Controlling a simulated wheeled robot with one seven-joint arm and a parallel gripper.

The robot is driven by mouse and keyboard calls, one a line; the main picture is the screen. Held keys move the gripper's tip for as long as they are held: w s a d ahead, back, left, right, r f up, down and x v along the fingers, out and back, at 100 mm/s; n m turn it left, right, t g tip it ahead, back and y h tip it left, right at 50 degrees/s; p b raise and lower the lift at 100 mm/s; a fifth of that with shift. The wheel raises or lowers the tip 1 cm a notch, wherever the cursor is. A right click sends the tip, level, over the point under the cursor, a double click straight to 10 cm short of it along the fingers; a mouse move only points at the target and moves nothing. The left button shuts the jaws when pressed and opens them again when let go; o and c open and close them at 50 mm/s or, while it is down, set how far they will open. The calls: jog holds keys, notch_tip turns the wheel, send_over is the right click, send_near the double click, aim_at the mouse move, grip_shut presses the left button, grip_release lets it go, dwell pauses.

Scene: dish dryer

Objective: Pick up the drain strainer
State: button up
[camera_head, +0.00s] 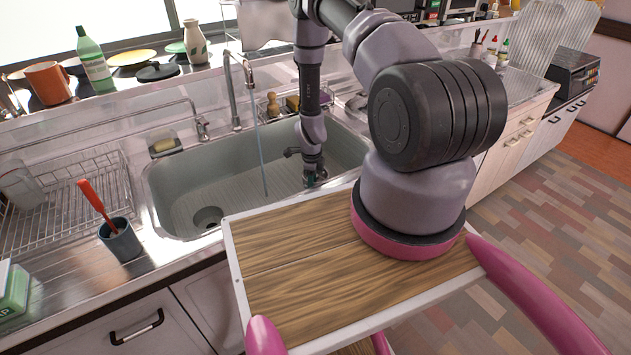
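The grey sink (160,195) is in the middle left of the head view. A dark round drain (207,217) lies in its floor at the front left. I cannot tell whether the drain strainer sits in it, and I make out no strainer clearly elsewhere. My gripper (312,176) points down inside the right part of the sink, well to the right of the drain. It is small and dark here, so its fingers and anything between or below them cannot be made out.
A faucet (231,90) stands behind the sink, with a thin stream falling from it. A dish rack (65,212) and a grey cup (121,241) with a red-handled utensil are to the left. Bottles, plates and an orange mug (48,83) line the back shelf.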

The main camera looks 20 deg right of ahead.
grip_shut()
jog(key=shift+r, duration=0.1)
